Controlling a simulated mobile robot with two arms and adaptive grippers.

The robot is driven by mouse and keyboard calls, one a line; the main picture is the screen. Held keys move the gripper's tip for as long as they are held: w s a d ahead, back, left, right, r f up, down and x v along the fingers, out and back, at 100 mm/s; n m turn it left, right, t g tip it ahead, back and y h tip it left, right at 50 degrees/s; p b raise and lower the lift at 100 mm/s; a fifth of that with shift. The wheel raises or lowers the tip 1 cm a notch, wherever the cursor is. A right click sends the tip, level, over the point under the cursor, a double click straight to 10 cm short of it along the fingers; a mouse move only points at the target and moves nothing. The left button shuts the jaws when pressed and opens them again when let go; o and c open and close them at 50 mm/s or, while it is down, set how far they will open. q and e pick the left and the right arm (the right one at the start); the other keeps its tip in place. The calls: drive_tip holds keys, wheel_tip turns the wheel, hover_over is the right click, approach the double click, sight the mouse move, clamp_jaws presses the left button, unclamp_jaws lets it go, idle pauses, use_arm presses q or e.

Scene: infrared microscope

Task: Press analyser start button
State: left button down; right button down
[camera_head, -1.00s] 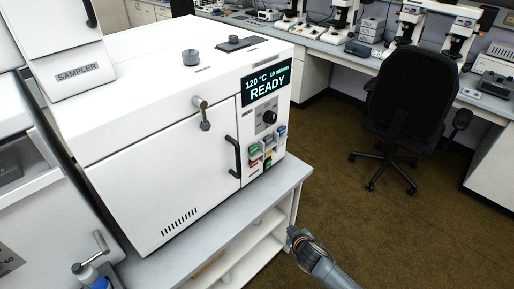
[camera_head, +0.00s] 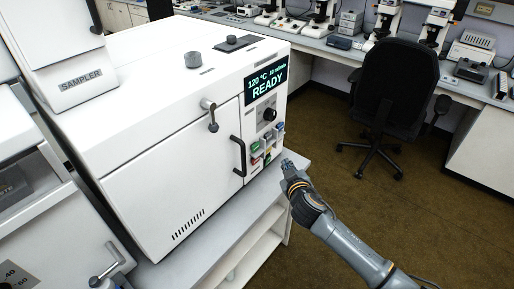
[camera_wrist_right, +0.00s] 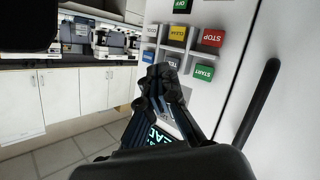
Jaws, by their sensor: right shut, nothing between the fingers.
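The analyser (camera_head: 165,140) is a large white cabinet whose dark display (camera_head: 264,86) reads READY. Its green START button (camera_head: 255,147) is at the upper left of the key block, above the red STOP button (camera_head: 254,160). In the right wrist view the START button (camera_wrist_right: 204,72) is unobstructed, just beside the fingers. My right gripper (camera_head: 288,164) is shut and empty, in front of the analyser's right side and lower right of the keys. The wrist view shows its fingertips (camera_wrist_right: 164,76) near the blue keys, apart from START. My left gripper is not in view.
A black door handle (camera_head: 238,155) stands out left of the keys, and a black knob (camera_head: 269,114) sits above them. The grey bench top (camera_head: 190,246) runs below the analyser. A black chair (camera_head: 395,90) stands on the floor to the right.

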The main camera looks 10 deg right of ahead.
sight(259, 147)
drive_tip(key=w+a+b, duration=0.3)
drive_tip(key=w+a, duration=0.2)
drive_tip(key=w, duration=0.2)
drive_tip(key=shift+a, duration=0.3)
idle(1.4)
drive_tip(key=shift+w+a+b, duration=0.25)
drive_tip(key=shift+w+b, duration=0.1)
drive_tip(key=shift+b, duration=0.05)
drive_tip(key=shift+w+a+b, duration=0.3)
drive_tip(key=shift+w, duration=0.1)
idle(0.7)
drive_tip(key=shift+s, duration=0.1)
drive_tip(key=shift+s+d+p, duration=0.55)
drive_tip(key=shift+s, duration=0.15)
